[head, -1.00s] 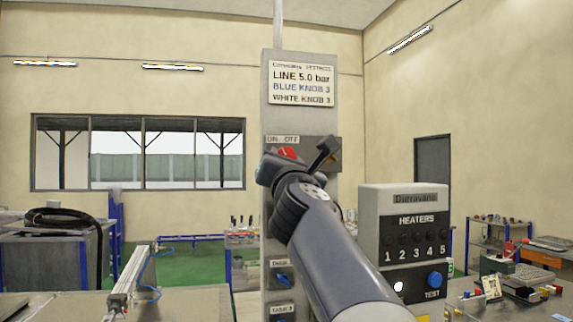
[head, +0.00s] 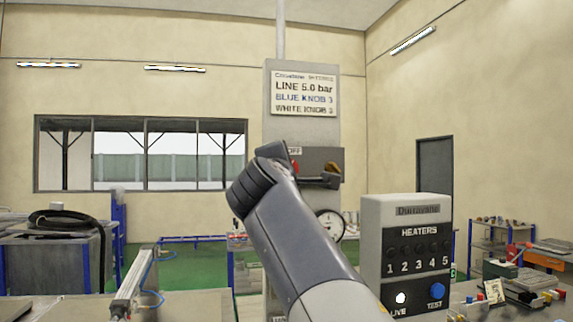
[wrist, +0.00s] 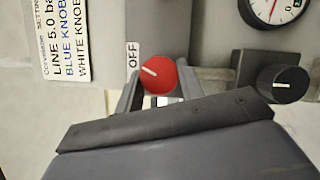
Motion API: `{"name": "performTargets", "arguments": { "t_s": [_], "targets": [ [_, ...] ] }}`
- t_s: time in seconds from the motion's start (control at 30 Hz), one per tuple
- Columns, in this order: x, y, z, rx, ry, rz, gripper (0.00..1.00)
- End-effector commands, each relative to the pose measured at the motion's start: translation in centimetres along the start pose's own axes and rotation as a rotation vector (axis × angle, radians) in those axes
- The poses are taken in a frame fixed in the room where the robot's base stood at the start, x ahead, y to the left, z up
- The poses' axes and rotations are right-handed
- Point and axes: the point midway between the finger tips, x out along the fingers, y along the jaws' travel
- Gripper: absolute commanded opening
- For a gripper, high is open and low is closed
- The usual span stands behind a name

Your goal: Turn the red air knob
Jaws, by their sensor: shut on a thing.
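The red air knob (wrist: 160,76) sits on the grey wall panel in the wrist view. Its white pointer line points left and slightly up, towards the OFF label (wrist: 132,55). My gripper (wrist: 160,84) is shut on the knob, one grey finger on each side. The gripper's dark body hides the panel just below the knob in that view. In the head view only a small red patch of the knob (head: 296,166) shows beside my arm, and my fingers cannot be made out there.
A black knob (wrist: 283,83) and a pressure gauge (wrist: 275,6) are to the right in the wrist view. A settings sign (head: 304,95) hangs above the panel. A heater box (head: 419,250) stands right of my arm. A pneumatic cylinder (head: 133,280) is on the left bench.

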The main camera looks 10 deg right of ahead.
Motion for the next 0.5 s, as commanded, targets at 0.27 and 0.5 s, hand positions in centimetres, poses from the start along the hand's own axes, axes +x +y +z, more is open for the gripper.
{"name": "performTargets", "arguments": {
  "t_s": [0.27, 0.5],
  "targets": [
    [0.03, 0.35, 0.07, 0.18, 0.0, -0.076, 0.14],
    [0.03, 0.28, 0.07, 0.268, 0.0, -0.112, 0.14]
  ]
}}
